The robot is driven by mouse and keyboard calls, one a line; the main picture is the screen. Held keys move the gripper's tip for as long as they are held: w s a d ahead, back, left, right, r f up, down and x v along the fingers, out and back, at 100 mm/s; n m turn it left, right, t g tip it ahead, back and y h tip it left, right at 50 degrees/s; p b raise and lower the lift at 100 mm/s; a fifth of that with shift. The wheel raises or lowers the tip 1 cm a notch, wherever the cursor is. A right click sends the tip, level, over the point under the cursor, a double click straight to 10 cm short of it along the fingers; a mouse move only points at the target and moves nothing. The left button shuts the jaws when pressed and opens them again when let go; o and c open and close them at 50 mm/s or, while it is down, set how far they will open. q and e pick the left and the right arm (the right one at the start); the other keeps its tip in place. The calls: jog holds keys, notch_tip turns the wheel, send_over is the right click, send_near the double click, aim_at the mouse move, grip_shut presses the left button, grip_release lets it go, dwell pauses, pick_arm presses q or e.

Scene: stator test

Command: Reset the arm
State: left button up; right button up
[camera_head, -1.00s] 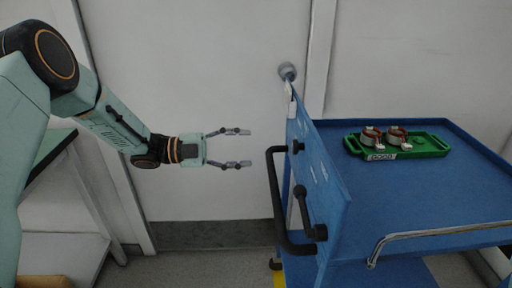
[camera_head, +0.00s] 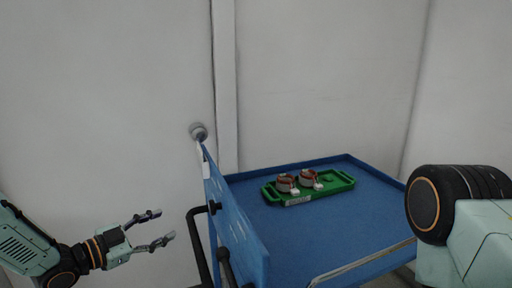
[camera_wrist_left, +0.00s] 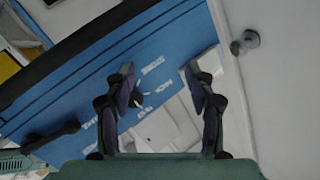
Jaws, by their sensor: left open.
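My left gripper (camera_head: 160,229) is at the lower left of the head view, open and empty, pointing right toward the cart. Its two fingers (camera_wrist_left: 160,95) also show apart in the left wrist view, with nothing between them. My right arm shows only as a black and pale green joint at the right edge of the head view; its gripper is out of frame.
A blue cart (camera_head: 375,228) stands right of my left gripper, with a raised side panel (camera_head: 232,222) and black handle (camera_head: 196,235). A green tray (camera_head: 341,180) with two copper-wound stators (camera_head: 287,183) lies on it. A door knob (camera_head: 198,131) is behind.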

pick_arm(q)
jog(key=s+d+f+n+g+y, duration=0.15)
jog(key=s+f+n+y, duration=0.25)
jog(key=s+f+n, duration=0.4)
jog(key=s+d+f+n+g+y, duration=0.1)
jog(key=s+f+n+g+y, duration=0.2)
jog(key=s+f, duration=0.5)
jog(key=s+f+n+g+y, duration=0.1)
jog(key=s+f+g, duration=0.3)
jog(key=s, duration=0.9)
jog(key=s+f+n+g+y, duration=0.2)
jog(key=s+f+g+y, duration=0.1)
jog(key=s, duration=0.9)
jog(key=shift+s+a+f+g, duration=0.25)
jog(key=shift+s+f+g, duration=0.25)
jog(key=shift+f, duration=0.35)
jog(key=shift+w, duration=0.1)
